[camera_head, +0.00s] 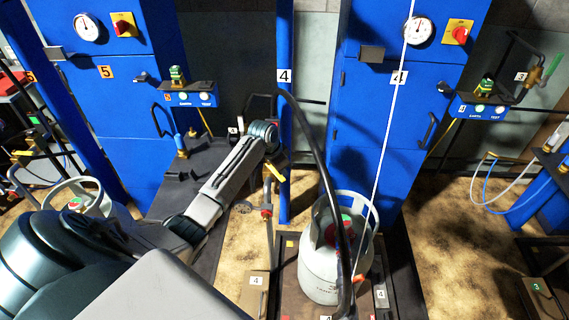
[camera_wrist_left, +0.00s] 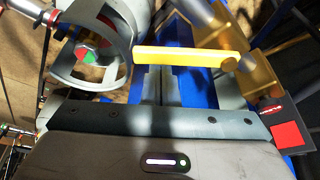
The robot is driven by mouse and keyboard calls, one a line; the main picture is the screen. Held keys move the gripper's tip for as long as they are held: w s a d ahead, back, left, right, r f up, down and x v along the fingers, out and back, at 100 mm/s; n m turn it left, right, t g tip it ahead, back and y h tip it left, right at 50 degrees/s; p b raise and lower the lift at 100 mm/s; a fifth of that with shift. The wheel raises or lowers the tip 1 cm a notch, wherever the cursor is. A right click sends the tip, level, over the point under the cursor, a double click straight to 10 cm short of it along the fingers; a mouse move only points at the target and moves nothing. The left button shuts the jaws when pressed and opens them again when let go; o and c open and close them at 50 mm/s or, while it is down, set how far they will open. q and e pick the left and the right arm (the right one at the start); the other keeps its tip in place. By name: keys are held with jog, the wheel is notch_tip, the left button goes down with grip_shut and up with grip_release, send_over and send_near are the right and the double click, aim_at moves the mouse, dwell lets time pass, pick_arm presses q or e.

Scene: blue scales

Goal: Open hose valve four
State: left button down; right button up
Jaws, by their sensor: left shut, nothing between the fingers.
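A yellow lever handle (camera_wrist_left: 185,57) stretches across the left wrist view, its right end joined to a brass valve body (camera_wrist_left: 225,55). The lever lies at an angle to the body. In the head view, a small yellow-brass part (camera_head: 277,172) shows beside the blue post labelled 4, just below my left wrist. My left gripper (camera_wrist_left: 163,72) is shut and empty, its fingertips close to the lever's near side; I cannot tell if they touch. In the head view the fingers are mostly hidden by my wrist. My right gripper is in neither view.
A grey gas cylinder (camera_head: 322,272) stands on the scale right of my left arm; its collar (camera_wrist_left: 65,70) is close at upper left in the wrist view. A black hose (camera_head: 327,180) arches past it. Blue cabinets (camera_head: 375,125) stand behind. Sandy floor is open at right.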

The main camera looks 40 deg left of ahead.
pick_arm(q)
jog(key=shift+s+a+r+m+p, duration=0.1)
jog(key=shift+s+a+m+p, duration=0.1)
jog(key=shift+s+m+p, duration=0.55)
jog(key=m, duration=0.1)
jog(key=s+m+h+p, duration=0.1)
jog(key=m, duration=0.1)
jog(key=shift+a+g, duration=0.3)
jog(key=shift+g, duration=0.1)
jog(key=shift+s+a+p, duration=0.3)
jog(key=shift+s+p, duration=0.15)
jog(key=shift+s+a, duration=0.15)
jog(key=shift+a, duration=0.05)
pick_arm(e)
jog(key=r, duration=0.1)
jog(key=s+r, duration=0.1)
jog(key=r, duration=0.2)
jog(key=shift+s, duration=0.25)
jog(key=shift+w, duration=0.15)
pick_arm(q)
jog(key=shift+p, duration=0.3)
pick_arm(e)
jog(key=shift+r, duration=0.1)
